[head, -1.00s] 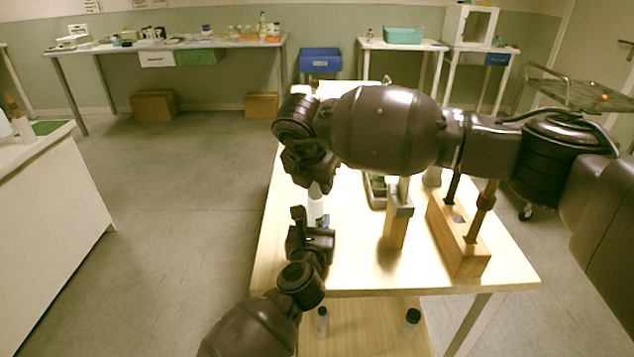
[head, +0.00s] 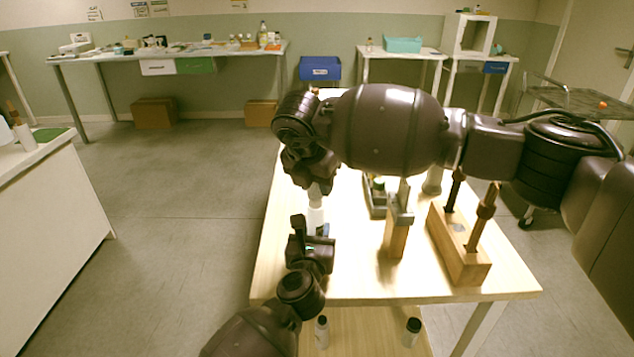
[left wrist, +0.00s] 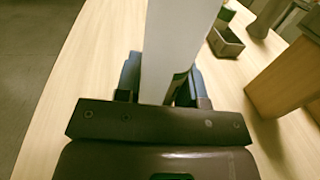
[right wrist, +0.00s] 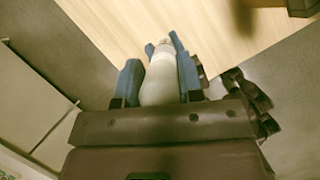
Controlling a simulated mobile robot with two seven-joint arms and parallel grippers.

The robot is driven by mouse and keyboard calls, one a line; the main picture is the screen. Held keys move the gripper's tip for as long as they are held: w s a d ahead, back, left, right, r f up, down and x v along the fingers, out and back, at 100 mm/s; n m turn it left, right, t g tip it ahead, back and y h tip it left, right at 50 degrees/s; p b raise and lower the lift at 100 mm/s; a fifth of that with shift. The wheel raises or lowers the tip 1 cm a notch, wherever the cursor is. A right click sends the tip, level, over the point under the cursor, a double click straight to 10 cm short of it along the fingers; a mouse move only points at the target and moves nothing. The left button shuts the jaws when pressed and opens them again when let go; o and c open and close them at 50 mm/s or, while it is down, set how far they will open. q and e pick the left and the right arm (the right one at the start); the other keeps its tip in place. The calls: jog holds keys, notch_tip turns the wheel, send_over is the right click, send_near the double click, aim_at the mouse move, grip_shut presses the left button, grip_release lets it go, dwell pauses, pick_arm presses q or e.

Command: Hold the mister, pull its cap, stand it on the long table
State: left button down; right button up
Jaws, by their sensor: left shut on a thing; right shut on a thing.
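The mister (head: 316,221) is a slim white bottle, upright above the pale wooden table's left side. My left gripper (head: 314,243) is shut on its lower part. In the left wrist view the mister's white body (left wrist: 178,42) with a green label patch stands between the blue fingers. My right gripper (head: 318,186) comes from above and is shut on the greyish cap (right wrist: 160,80). A pale piece shows beyond the cap between the fingertips. I cannot tell whether cap and bottle still touch. A long table (head: 115,57) stands against the far wall at left.
On the wooden table (head: 350,284) are a wooden block with two dark posts (head: 458,245), a wooden stand (head: 396,238) and a grey tray (head: 376,205). Two small dark-capped bottles stand on the shelf below. A white counter (head: 45,190) is at left; floor between is clear.

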jog(key=shift+r, duration=1.95)
pick_arm(q)
jog(key=c, duration=0.6)
grip_release()
jog(key=shift+c, duration=0.2)
jog(key=shift+s, duration=0.1)
pick_arm(e)
jog(key=shift+r, duration=0.1)
